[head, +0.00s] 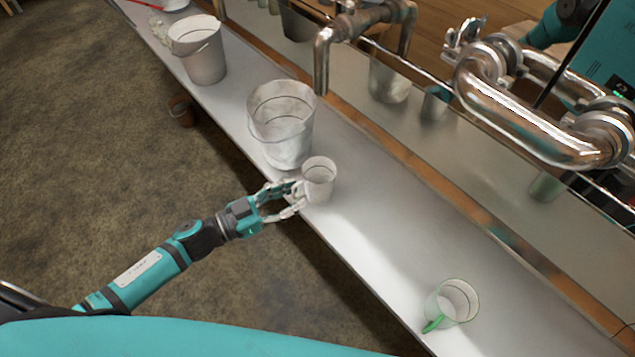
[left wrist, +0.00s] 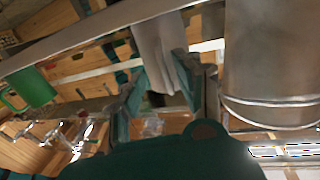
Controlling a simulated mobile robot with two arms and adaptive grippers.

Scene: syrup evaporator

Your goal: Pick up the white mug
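The white mug (head: 319,182) stands on the narrow pale shelf near its front edge, just in front of a large grey-white bucket. My left gripper (head: 298,195) is at the mug's near left side. Its two fingers are spread, with their tips close to the mug; whether they touch it I cannot tell. In the left wrist view the pale mug (left wrist: 158,42) shows between and beyond the fingers (left wrist: 170,80), with a narrow strip, perhaps its handle, reaching between them. My right gripper is not in view.
The large bucket (head: 281,132) stands close behind the mug; another bucket (head: 199,55) is farther back. A green-handled mug (head: 455,300) stands at the shelf's near end. A metal tap (head: 322,62) and pipes (head: 520,118) overhang the right side. The shelf (head: 385,235) between the mugs is clear.

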